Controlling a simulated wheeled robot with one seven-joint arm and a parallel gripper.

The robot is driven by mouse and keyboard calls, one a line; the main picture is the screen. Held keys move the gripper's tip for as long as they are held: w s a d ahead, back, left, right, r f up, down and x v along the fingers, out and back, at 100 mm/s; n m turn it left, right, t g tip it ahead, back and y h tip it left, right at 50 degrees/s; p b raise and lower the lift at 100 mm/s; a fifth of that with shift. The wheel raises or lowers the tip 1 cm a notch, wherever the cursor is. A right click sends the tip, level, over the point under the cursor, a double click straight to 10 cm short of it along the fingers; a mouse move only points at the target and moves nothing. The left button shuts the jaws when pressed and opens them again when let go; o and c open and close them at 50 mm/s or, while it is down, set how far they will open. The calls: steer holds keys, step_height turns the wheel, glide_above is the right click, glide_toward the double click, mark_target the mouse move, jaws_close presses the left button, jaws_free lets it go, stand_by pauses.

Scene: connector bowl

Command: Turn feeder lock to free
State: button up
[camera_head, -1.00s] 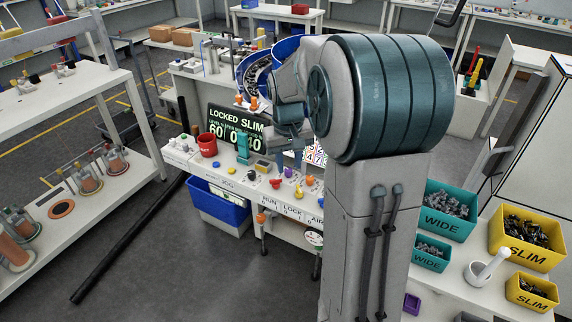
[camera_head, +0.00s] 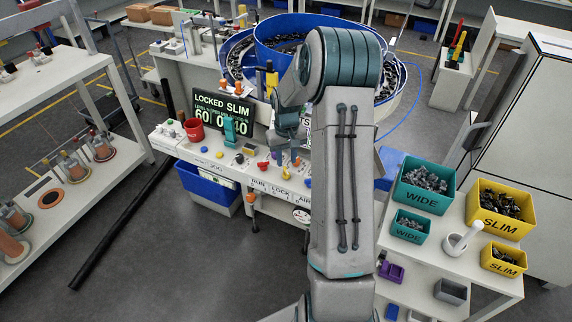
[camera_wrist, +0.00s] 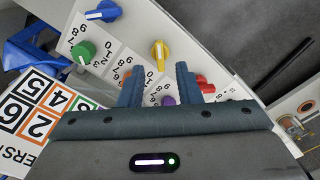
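The feeder's display (camera_head: 222,112) reads "LOCKED SLIM" in the head view. Below it, the control panel (camera_head: 215,167) carries coloured knobs and a front edge labelled RUN, LOCK (camera_head: 283,191) and AIR. A red knob (camera_head: 262,165) sits above the RUN and LOCK labels. My gripper (camera_wrist: 158,88) is open, with its two fingers apart over the panel. In the wrist view a yellow knob (camera_wrist: 160,54), a green knob (camera_wrist: 84,52) and a blue knob (camera_wrist: 103,11) lie beyond the fingers. A purple knob (camera_wrist: 168,100) shows between them, and a red one (camera_wrist: 205,84) beside the right finger. I cannot tell which is the lock.
The blue feeder bowl (camera_head: 270,55) stands behind my arm. A red mug (camera_head: 194,130) and a teal upright piece (camera_head: 230,128) stand on the panel's left. Teal WIDE bins (camera_head: 424,203) and yellow SLIM bins (camera_head: 500,228) stand on the right table. A blue tote (camera_head: 207,193) sits below.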

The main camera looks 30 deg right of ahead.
mark_target(286, 170)
steer(key=shift+f, duration=2.1)
jaws_close()
